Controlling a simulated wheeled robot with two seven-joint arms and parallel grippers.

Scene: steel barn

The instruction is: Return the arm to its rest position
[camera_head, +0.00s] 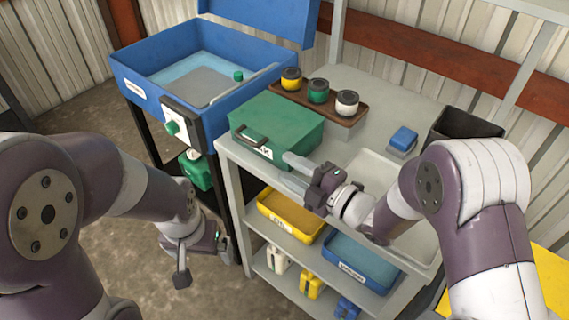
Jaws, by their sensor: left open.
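My left arm comes in from the left, and its gripper (202,263) hangs low over the floor, left of the shelf unit. Its fingers are apart and nothing shows between them. My right arm reaches in from the right over the workbench. Its gripper (308,178) points left at the bench's front edge, close to the front right corner of a green toolbox (283,122). Whether it touches the box or a pale grey piece beside it is unclear, and its finger gap is hard to make out.
A blue parts washer (150,92) with raised lid stands at the back left. The grey bench (372,122) carries a wooden rack (318,100) of jars, a blue block (403,139) and a dark bin (462,128). Yellow (291,217) and blue (360,262) trays sit below. Floor at left is clear.

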